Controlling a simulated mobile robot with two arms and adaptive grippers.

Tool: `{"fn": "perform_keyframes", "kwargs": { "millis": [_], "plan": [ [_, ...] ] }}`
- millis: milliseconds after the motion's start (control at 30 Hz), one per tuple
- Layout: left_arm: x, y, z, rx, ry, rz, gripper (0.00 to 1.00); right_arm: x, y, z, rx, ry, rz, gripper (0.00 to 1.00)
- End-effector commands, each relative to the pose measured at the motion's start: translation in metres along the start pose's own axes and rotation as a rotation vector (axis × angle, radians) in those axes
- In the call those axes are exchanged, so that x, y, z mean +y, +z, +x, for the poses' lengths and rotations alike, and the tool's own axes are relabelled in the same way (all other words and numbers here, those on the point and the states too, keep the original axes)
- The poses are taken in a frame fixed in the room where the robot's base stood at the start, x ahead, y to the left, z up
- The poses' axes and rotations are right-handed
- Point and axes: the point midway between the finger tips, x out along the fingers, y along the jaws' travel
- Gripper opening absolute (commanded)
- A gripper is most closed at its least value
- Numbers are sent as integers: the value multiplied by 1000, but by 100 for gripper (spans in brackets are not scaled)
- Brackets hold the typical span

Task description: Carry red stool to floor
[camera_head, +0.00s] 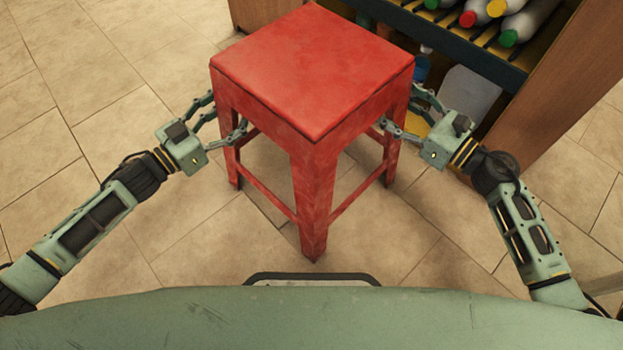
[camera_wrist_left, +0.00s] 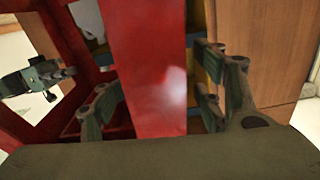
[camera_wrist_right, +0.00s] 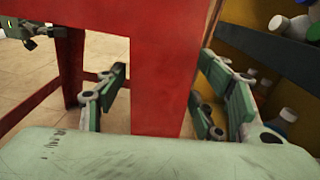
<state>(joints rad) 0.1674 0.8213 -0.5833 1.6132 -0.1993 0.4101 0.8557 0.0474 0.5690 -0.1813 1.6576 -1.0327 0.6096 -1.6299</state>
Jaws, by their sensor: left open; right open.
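The red stool (camera_head: 312,70) stands upright in the middle of the head view, its square seat on top and its legs below. My left gripper (camera_head: 228,118) is open at the stool's left leg; in the left wrist view the leg (camera_wrist_left: 147,70) runs between the spread fingers. My right gripper (camera_head: 400,113) is open at the right leg; in the right wrist view that leg (camera_wrist_right: 165,70) lies between the fingers. I cannot tell whether any finger touches the stool. In the head view the legs appear to reach the tiled floor (camera_head: 180,235).
A wooden shelf unit (camera_head: 560,75) stands behind and to the right, close to my right gripper. Bottles (camera_head: 528,22) with coloured caps lie on its shelf, and a whitish container (camera_head: 468,92) sits lower. Open floor lies to the left and in front.

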Motion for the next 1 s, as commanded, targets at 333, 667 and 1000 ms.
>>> {"fn": "perform_keyframes", "kwargs": {
  "millis": [333,667,1000],
  "plan": [
    [-1,2,-29,-6,-3,-2,62,-2,-1,-1,2,-4,-1,63],
    [0,2,-92,-5,-1,-2,62,-2,-1,-1,2,-4,-1,63],
    [0,0,-119,-1,0,1,62,-2,-1,-2,3,-5,-1,63]
  ]
}}
